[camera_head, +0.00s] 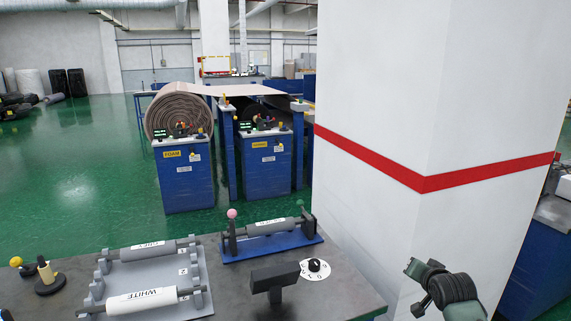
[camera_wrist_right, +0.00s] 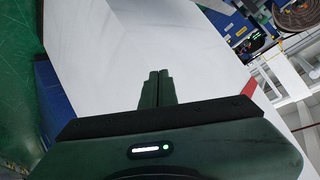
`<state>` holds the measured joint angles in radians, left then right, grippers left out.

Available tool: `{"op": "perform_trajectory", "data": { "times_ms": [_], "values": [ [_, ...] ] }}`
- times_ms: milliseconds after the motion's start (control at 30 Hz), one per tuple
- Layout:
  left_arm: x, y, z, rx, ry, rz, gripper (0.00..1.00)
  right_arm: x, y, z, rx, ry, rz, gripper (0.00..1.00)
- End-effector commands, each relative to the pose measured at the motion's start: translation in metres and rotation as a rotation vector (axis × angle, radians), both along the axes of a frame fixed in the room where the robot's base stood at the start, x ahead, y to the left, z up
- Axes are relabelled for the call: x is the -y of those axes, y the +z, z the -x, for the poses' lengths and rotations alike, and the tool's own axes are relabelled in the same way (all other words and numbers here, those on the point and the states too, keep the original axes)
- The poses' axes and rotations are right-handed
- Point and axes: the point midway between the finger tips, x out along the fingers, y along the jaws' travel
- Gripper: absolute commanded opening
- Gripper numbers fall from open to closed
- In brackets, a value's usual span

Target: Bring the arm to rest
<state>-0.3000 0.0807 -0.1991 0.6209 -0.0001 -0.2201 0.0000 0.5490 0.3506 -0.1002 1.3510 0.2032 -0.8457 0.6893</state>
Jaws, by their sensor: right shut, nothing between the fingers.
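My right arm (camera_head: 452,288) shows at the lower right of the head view, raised beside the white pillar and to the right of the table. In the right wrist view my right gripper (camera_wrist_right: 158,76) has its two green fingers together, with nothing between them. The pillar's pale face fills the view beyond the fingertips. No roll is in the gripper. My left gripper is in neither view.
The grey table (camera_head: 235,290) carries a rack (camera_head: 205,270) with a roll labelled WHITE (camera_head: 142,299) and another roll (camera_head: 150,250). A blue stand (camera_head: 262,247) holds a further roll. A dial (camera_head: 315,267) sits right. The white pillar (camera_head: 440,90) stands close to my right arm.

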Motion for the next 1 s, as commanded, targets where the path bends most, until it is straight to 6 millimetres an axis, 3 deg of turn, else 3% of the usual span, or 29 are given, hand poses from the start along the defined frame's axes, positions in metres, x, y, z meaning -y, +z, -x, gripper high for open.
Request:
{"op": "perform_trajectory", "data": {
  "times_ms": [200,367,400,667,867,1000],
  "values": [
    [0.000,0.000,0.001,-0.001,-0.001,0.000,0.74,0.001,0.081,-0.029,0.312,0.178,0.516,0.00],
    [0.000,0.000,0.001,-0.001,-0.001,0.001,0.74,-0.012,0.141,-0.031,0.518,0.243,0.927,0.00],
    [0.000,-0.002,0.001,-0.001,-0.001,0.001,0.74,-0.013,0.108,-0.029,0.469,0.262,0.904,0.00],
    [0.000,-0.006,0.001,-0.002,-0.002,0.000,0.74,-0.022,-0.047,0.001,0.250,0.347,0.819,0.00],
    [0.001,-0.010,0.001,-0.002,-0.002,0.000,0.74,-0.035,-0.187,0.060,0.043,0.424,0.743,0.00],
    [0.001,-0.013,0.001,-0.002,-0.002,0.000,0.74,-0.045,-0.278,0.118,-0.102,0.476,0.690,0.00]
  ]
}}
